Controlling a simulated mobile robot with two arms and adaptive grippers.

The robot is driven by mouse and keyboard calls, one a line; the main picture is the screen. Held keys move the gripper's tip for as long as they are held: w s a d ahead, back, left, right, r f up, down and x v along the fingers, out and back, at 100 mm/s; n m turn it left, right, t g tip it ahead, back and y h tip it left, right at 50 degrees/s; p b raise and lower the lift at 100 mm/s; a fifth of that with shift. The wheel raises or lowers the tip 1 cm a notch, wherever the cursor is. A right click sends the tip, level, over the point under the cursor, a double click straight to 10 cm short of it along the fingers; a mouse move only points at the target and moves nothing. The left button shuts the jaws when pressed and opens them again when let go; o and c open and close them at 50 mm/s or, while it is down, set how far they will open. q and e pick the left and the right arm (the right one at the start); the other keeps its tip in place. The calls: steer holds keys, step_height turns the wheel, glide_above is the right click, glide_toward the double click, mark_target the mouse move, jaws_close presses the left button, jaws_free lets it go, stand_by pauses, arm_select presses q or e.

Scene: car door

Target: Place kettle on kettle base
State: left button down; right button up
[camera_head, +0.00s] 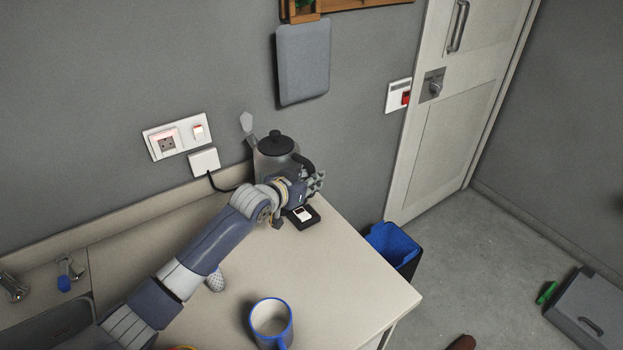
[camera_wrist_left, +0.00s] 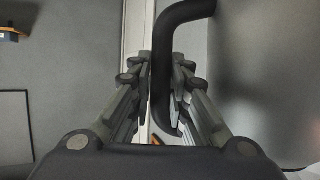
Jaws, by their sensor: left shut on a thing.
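The kettle (camera_head: 270,160), grey with a black lid and black handle, is upright at the back of the counter near the wall. My left gripper (camera_head: 314,183) is at its right side. In the left wrist view, the black handle (camera_wrist_left: 166,75) passes between the fingers of my left gripper (camera_wrist_left: 164,88), which is shut on it. The kettle's smooth grey body (camera_wrist_left: 262,75) fills the right of that view. A black cord from the wall plug runs toward there. My right gripper is not in view.
A blue-lined bin (camera_head: 395,245) is beyond the counter's right edge. The sink is at left.

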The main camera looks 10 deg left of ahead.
arm_select(q)
steer(key=shift+r, duration=0.3)
steer(key=shift+f, duration=0.15)
steer(key=c, duration=1.5)
jaws_free()
steer(key=shift+s+f, duration=0.1)
steer(key=shift+f, duration=0.1)
steer(key=shift+r, duration=0.2)
steer(key=b+v, duration=0.1)
steer(key=v, duration=1.1)
steer(key=shift+f+b, duration=0.1)
steer(key=shift+b, duration=0.3)
steer(key=shift+s+f, duration=0.1)
